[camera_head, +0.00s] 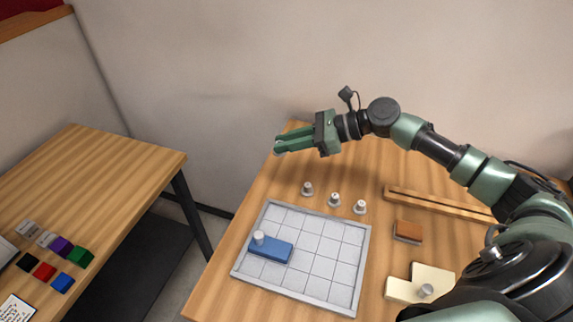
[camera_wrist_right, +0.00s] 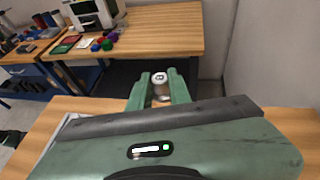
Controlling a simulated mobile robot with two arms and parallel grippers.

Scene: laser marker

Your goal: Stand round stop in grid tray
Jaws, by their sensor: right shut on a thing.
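My right gripper (camera_head: 280,145) reaches out over the far left edge of the right table. It is shut on a white round stop, seen between the fingers in the wrist view (camera_wrist_right: 160,90). The grey grid tray (camera_head: 313,272) lies on the table nearer to me than the gripper. A blue block (camera_head: 275,251) with a white round peg (camera_head: 258,238) at its left end sits in the tray. Three more white round stops (camera_head: 307,188) (camera_head: 334,199) (camera_head: 360,207) stand in a row on the table beyond the tray. My left gripper is out of view.
A wooden rail (camera_head: 430,202), a brown block (camera_head: 407,231) and cream blocks (camera_head: 433,276) lie right of the tray. A second table (camera_head: 95,180) with coloured cubes (camera_head: 60,248) stands at left, across a gap. Most tray cells are empty.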

